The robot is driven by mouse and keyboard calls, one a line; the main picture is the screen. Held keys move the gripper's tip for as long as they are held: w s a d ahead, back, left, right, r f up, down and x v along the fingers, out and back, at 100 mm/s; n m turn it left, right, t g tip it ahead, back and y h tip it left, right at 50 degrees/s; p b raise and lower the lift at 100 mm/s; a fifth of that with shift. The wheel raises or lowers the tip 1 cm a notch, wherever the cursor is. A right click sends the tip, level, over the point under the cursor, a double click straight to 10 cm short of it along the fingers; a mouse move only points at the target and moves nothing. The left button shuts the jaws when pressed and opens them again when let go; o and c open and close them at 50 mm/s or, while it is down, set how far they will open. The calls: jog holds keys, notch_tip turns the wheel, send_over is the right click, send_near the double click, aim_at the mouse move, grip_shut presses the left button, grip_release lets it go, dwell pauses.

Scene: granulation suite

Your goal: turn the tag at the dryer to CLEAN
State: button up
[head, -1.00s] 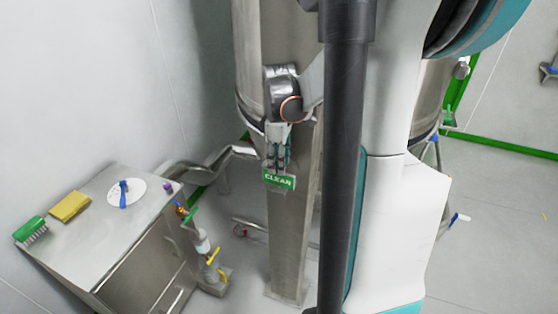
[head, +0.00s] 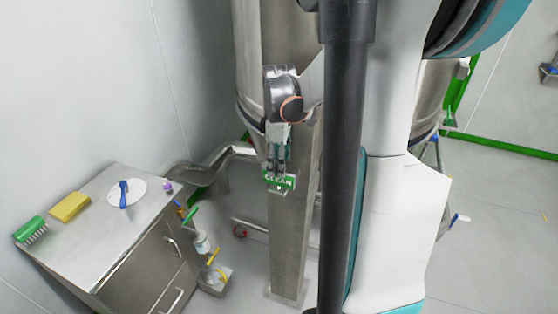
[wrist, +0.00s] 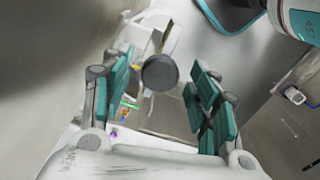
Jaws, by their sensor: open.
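The green tag (head: 284,184) hangs on the front of the dryer's steel post and reads CLEAN in white letters in the head view. My gripper (head: 277,168) points down at it, with its fingertips overlapping the tag's upper left part. Its teal-padded fingers stand apart in the wrist view (wrist: 165,108), with nothing clearly held. A dark round knob-like end (wrist: 160,72) shows between the fingers there; I cannot tell what it belongs to. I cannot make out the tag in the wrist view, nor whether the fingers touch it.
A steel cabinet (head: 105,240) stands at the left, with a green brush (head: 30,229), a yellow sponge (head: 69,206) and a white plate (head: 142,191) on top. My arm hides much of the right.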

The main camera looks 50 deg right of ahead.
notch_tip(320, 180, up, 12)
dwell(0.6)
dwell(0.5)
